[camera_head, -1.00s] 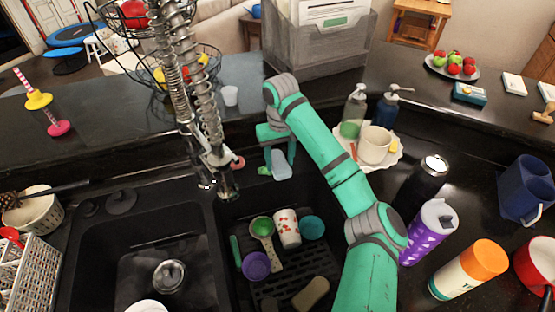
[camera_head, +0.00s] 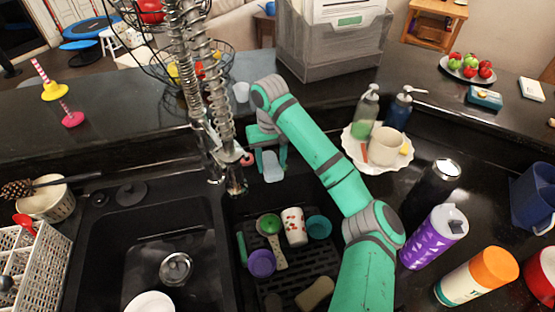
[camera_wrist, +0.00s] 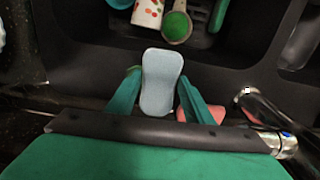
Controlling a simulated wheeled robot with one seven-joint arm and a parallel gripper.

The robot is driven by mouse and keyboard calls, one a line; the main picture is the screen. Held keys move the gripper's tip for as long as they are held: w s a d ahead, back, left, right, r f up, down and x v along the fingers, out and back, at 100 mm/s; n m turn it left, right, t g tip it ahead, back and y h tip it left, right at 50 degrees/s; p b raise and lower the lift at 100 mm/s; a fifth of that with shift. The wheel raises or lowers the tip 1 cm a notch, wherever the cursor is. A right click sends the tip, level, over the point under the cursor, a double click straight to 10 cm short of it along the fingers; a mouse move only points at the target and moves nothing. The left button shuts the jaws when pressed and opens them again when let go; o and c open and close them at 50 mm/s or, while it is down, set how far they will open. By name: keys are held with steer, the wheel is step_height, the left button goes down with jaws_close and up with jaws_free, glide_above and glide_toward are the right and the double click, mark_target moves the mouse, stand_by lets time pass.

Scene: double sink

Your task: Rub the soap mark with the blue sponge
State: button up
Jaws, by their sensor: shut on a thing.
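My gripper (camera_head: 269,158) is shut on the light blue sponge (camera_head: 273,173), above the back edge of the right basin, right of the spring faucet. In the wrist view the sponge (camera_wrist: 160,80) sticks out between the two green fingers of my gripper (camera_wrist: 161,92), its long side pointing away from the palm. I cannot make out the soap mark in either view. I cannot tell whether the sponge touches any surface.
The right basin (camera_head: 245,292) holds a red-spotted white cup (camera_head: 294,227), a purple bowl (camera_head: 262,263), a teal cup (camera_head: 319,227) and a tan sponge (camera_head: 315,293). The spring faucet (camera_head: 220,110) stands close left. A plate with a mug (camera_head: 384,146) and bottles stand right.

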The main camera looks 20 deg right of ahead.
steer(key=shift+w+a, duration=0.1)
steer(key=shift+a, duration=0.6)
steer(key=shift+d+r, duration=0.1)
steer(key=shift+r, duration=2.9)
steer(key=shift+r, duration=0.1)
step_height(320, 180, up, 3)
steer(key=shift+f, duration=0.1)
